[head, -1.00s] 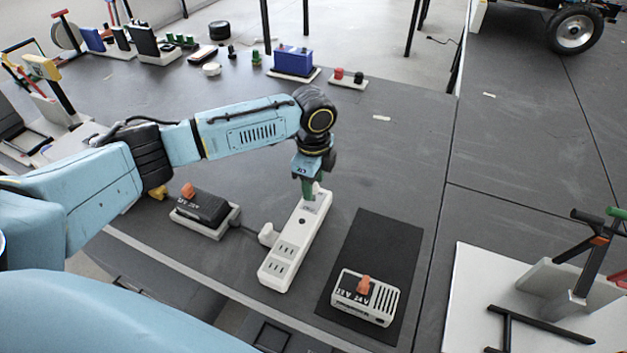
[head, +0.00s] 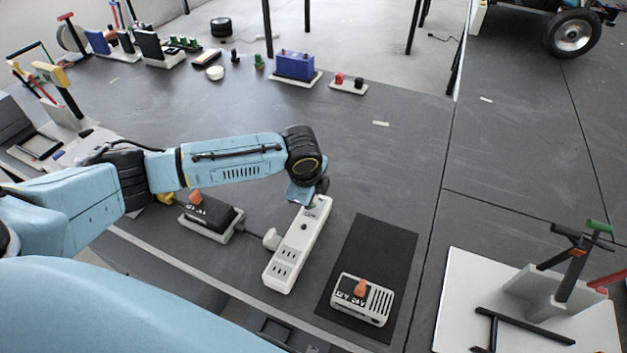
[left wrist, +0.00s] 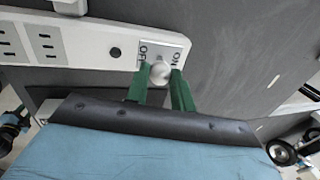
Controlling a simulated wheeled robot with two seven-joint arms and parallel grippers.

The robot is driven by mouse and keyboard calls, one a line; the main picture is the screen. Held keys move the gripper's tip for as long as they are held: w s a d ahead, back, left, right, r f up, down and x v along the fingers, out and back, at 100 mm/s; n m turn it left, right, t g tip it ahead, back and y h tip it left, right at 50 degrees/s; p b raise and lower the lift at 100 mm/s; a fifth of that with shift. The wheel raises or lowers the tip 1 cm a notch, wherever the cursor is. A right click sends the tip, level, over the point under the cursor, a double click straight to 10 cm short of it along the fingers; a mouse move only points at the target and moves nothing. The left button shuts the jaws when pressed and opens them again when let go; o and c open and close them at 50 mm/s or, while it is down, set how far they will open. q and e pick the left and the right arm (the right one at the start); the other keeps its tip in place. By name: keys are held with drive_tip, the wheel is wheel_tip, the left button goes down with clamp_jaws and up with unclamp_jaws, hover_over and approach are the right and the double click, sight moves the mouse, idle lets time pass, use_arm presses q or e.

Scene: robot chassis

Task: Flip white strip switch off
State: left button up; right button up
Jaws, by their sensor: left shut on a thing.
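The white power strip (head: 297,250) lies on the dark table in front of me, with its switch end at the far end. In the left wrist view the strip (left wrist: 95,42) shows sockets, a black round button and a plate labelled OFF on the left and ON on the right. A white switch knob (left wrist: 160,72) stands at that plate. My left gripper (left wrist: 165,80), with green fingers, is shut on the knob. In the head view its fingertips are mostly hidden by the wrist. I cannot tell which way the knob is set. My right gripper is out of view.
A black adapter box with an orange switch (head: 211,217) sits left of the strip. A white box with an orange switch (head: 362,298) sits on a black mat (head: 385,240) to the right. A white rack board (head: 470,300) stands far right.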

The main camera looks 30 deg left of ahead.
use_arm(q)
drive_tip(key=shift+s+t+p, duration=0.3)
drive_tip(key=shift+s+p, duration=0.1)
drive_tip(key=shift+s+f+t+p, duration=0.25)
drive_tip(key=shift+t+p, duration=0.3)
drive_tip(key=shift+t, duration=0.25)
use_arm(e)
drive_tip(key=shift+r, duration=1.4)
use_arm(q)
drive_tip(key=o, duration=1)
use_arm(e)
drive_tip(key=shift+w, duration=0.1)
use_arm(q)
drive_tip(key=p+v, duration=0.1)
drive_tip(key=v, duration=1.2)
drive_tip(key=shift+r+p, duration=0.15)
drive_tip(key=shift+p, duration=0.2)
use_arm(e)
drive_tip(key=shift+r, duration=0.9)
use_arm(q)
drive_tip(key=shift+d, duration=0.1)
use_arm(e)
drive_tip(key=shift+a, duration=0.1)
use_arm(q)
drive_tip(key=shift+s, duration=0.1)
